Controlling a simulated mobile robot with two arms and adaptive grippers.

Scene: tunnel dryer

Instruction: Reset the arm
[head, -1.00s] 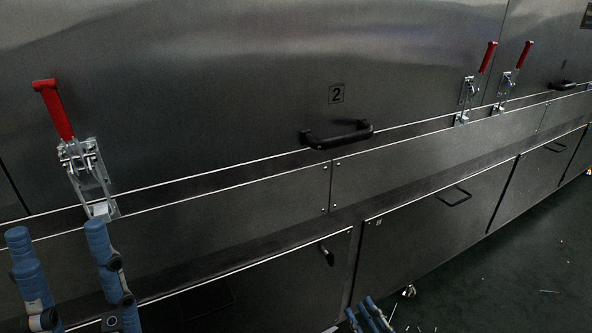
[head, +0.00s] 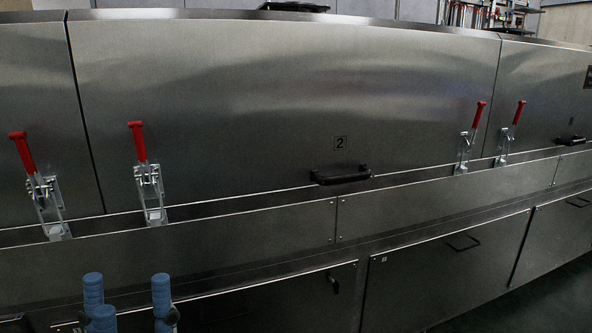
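My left gripper (head: 128,293) shows at the bottom left of the head view. Its blue fingertips point up and stand apart with nothing between them, in front of the lower panels of the dryer. It looks apart from the red-handled toggle latches above it. My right gripper is out of view. The dryer's panel 2 (head: 240,110) is a large steel cover with a black bar handle (head: 341,176). A latch with a red handle (head: 147,175) stands at its lower left, and another (head: 470,140) at its lower right. Both red handles point up.
Neighbouring panels have their own red-handled latches, one at left (head: 40,187) and one at right (head: 510,135). Lower doors with dark handles (head: 462,243) run along the base. Dark floor (head: 556,300) shows at the bottom right. Racks stand behind the dryer at the top right.

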